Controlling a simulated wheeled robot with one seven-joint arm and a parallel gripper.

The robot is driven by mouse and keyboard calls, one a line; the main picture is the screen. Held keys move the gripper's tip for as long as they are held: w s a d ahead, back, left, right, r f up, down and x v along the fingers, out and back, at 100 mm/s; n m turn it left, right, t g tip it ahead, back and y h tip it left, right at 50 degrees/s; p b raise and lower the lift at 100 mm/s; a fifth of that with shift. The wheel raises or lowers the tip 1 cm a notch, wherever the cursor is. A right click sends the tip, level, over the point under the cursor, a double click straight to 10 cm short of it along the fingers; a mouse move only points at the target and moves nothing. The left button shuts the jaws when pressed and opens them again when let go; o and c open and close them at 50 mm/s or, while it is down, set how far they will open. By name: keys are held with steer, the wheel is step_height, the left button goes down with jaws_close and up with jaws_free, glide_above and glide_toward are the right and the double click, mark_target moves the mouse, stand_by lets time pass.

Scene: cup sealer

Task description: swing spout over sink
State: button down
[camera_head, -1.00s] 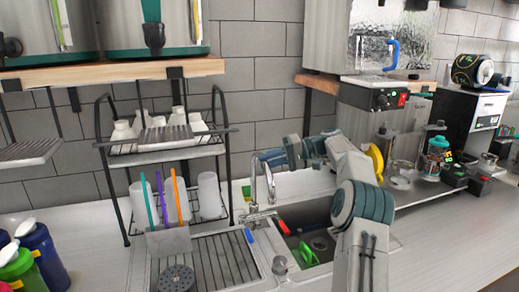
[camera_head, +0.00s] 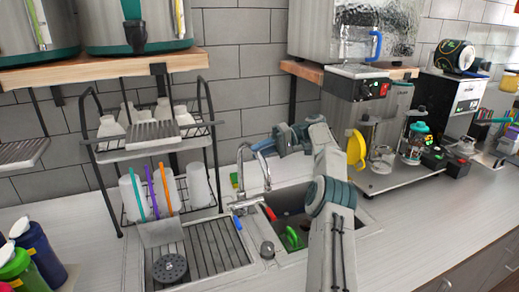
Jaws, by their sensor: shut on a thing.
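The chrome tap spout (camera_head: 241,165) is a tall arch that rises behind the sink's left end. Its free end hangs to the right, toward the sink basin (camera_head: 325,237). My gripper (camera_head: 261,148) is at the top of the arch, reaching in from the right, and is shut on the spout. The fingertips are small here and partly merge with the metal. My arm crosses in front of the basin and hides much of its right part.
A ribbed drainboard (camera_head: 212,246) lies left of the basin. A black rack (camera_head: 212,150) with white cups stands behind it. A green item (camera_head: 292,239) is in the basin. A machine with a red switch (camera_head: 362,90) and a yellow-handled jug (camera_head: 357,150) stand to the right.

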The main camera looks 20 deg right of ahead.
steer(key=c, duration=1.3)
jaws_free()
steer(key=shift+a, duration=0.1)
